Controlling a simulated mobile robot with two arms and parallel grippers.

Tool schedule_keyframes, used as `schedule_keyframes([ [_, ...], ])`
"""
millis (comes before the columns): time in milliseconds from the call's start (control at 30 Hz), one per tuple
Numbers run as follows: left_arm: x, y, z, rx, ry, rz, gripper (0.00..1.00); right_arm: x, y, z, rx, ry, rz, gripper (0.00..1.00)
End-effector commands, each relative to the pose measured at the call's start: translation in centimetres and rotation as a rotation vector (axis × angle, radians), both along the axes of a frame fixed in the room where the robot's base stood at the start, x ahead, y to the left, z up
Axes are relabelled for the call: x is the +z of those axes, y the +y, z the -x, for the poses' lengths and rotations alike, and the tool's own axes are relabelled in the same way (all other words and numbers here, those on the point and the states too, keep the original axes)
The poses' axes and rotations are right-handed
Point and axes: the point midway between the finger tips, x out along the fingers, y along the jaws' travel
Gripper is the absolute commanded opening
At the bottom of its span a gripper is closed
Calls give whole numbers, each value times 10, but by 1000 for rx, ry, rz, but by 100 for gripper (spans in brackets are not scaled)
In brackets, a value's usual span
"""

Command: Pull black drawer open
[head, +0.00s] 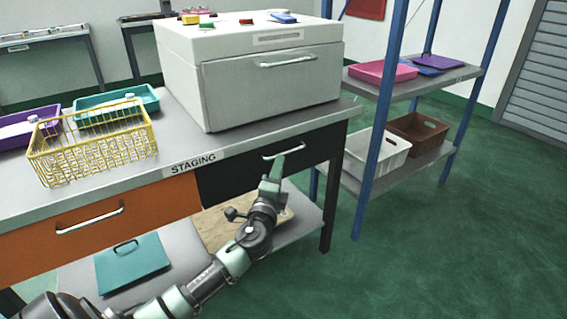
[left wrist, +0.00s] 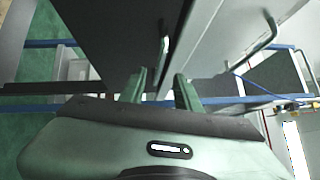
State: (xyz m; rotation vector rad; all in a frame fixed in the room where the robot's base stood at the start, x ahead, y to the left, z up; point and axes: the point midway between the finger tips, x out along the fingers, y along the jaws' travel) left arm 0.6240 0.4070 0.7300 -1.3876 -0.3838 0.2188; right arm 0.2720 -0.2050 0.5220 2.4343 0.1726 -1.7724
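The black drawer (head: 235,176) sits in the front of the staging bench, right of an orange drawer. Its front looks flush with the bench, and it has a silver bar handle (head: 284,152). My left gripper (head: 272,182) is in front of the black drawer's right part, just below the handle. In the left wrist view, the two green fingers of the left gripper (left wrist: 160,78) are apart, with the black drawer front (left wrist: 115,35) beyond them. The drawer handle (left wrist: 165,45) shows in line with the gap between the fingers; I cannot tell whether they touch it. My right gripper is not in view.
A large white box (head: 260,85) stands on the bench above the drawer. A yellow wire basket (head: 92,150) and teal tray (head: 115,103) are to the left. The orange drawer (head: 100,218) is beside it. A blue-framed shelf (head: 375,150) stands right; green floor is clear in front.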

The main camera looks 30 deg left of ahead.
Motion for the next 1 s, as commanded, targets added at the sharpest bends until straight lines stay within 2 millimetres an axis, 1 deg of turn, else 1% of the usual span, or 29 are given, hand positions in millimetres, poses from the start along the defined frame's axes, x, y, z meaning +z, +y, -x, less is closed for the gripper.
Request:
schedule_keyframes([
  [200, 5, 13, -32, 1, 0, 0, 33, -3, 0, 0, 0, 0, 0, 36],
  [400, 8, 23, -57, 1, 2, 1, 33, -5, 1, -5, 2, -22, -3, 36],
  [533, 8, 26, -64, -1, 3, 2, 33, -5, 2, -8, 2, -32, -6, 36],
  [800, 8, 27, -65, -1, 4, 4, 33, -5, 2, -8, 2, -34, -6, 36],
  [867, 8, 26, -65, -1, 4, 4, 16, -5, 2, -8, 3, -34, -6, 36],
  [900, 8, 26, -65, -1, 4, 4, 5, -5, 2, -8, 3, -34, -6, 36],
  [933, 8, 26, -65, -1, 4, 4, 0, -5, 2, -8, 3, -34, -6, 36],
  [1000, 8, 26, -65, -1, 4, 4, 0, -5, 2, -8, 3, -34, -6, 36],
])
